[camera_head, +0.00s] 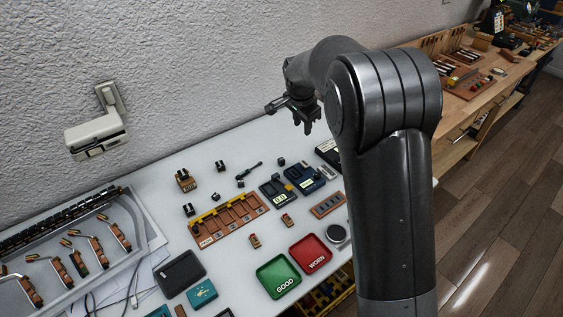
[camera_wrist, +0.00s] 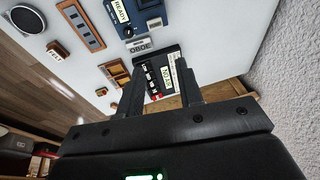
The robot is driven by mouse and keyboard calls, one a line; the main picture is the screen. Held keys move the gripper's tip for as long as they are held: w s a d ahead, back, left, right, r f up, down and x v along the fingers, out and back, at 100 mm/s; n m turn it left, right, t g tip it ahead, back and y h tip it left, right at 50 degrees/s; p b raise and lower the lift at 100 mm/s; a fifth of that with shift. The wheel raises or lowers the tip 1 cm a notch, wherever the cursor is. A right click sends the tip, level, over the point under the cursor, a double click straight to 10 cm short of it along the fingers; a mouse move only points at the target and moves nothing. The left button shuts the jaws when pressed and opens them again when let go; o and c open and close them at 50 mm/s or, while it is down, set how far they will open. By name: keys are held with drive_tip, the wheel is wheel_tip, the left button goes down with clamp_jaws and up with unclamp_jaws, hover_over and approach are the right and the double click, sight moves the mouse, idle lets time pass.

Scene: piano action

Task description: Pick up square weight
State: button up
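Several small dark block-like pieces stand on the white table, among them one at the back (camera_head: 220,166), one near the blue devices (camera_head: 281,161) and one at the left (camera_head: 188,209). They are too small to tell which is the square weight. My gripper (camera_head: 305,121) is above the back of the table, apart from these pieces. In the wrist view my gripper (camera_wrist: 160,69) has its two fingers spread with nothing held. A black box with white and red labels (camera_wrist: 148,86) shows beyond and between the fingers, partly hidden by them.
A brown slotted tray (camera_head: 229,222), a green tray (camera_head: 278,277) and a red tray (camera_head: 310,254) lie on the white table (camera_head: 160,215). Blue devices (camera_head: 305,178) stand near its back right. A textured wall (camera_head: 200,70) runs behind. Small bare gaps lie between the items.

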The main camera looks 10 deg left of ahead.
drive_tip(key=m, duration=0.2)
approach(281, 160)
drive_tip(key=shift+h, duration=0.3)
drive_tip(key=x, duration=0.2)
drive_tip(key=a+x, duration=0.1)
drive_tip(key=x, duration=0.1)
drive_tip(key=shift+w, duration=0.25)
drive_tip(key=x, duration=0.5)
drive_tip(key=shift+d+f, duration=0.15)
drive_tip(key=shift+d, duration=0.1)
drive_tip(key=shift+s, duration=0.1)
clamp_jaws()
